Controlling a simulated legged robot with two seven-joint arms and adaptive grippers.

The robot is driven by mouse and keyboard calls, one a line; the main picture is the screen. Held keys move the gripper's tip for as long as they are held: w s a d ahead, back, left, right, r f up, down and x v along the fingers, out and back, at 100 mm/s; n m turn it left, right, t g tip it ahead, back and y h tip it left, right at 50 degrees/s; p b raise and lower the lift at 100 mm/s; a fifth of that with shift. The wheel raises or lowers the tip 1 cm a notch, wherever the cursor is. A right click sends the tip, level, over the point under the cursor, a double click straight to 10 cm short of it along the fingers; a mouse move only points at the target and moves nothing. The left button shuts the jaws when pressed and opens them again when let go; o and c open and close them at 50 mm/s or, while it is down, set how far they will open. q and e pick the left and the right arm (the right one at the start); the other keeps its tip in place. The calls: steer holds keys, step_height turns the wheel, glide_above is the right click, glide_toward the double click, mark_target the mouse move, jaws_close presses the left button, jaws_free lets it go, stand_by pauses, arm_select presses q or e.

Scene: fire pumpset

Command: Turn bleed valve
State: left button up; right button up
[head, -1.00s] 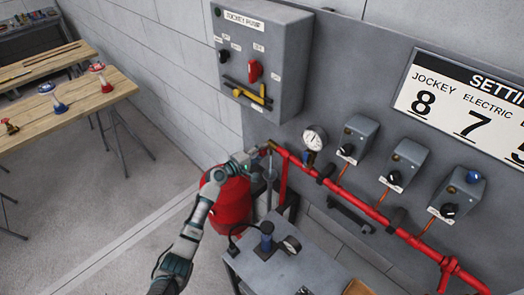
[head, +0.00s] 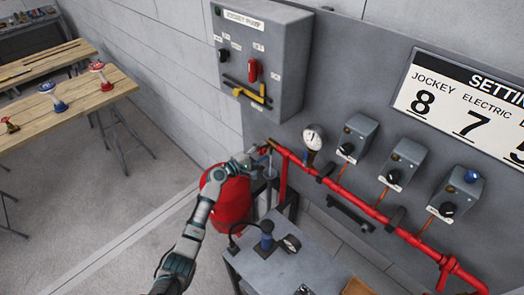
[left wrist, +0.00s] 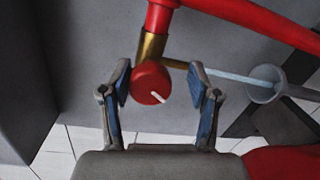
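The bleed valve (left wrist: 152,82) shows in the left wrist view as a round red knob with a white mark, below a brass fitting on the red pipe. My left gripper (left wrist: 160,85) is open, with one blue-padded finger on each side of the knob and gaps between pads and knob. In the head view my left gripper (head: 258,156) is at the left end of the red pipe (head: 375,213), and it largely hides the valve there. My right gripper is not in view.
A red tank (head: 228,200) stands below my left arm. A grey control box (head: 262,55) hangs above the pipe. A pressure gauge (head: 313,136) and several grey switch boxes line the panel. A grey table (head: 275,268) stands in front.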

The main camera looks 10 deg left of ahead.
arm_select(q)
steer(key=shift+a+r, duration=0.1)
steer(key=shift+r, duration=0.15)
steer(key=shift+a, duration=0.1)
steer(key=v, duration=1.1)
steer(key=shift+s+a+f, duration=0.2)
steer(key=shift+s, duration=0.1)
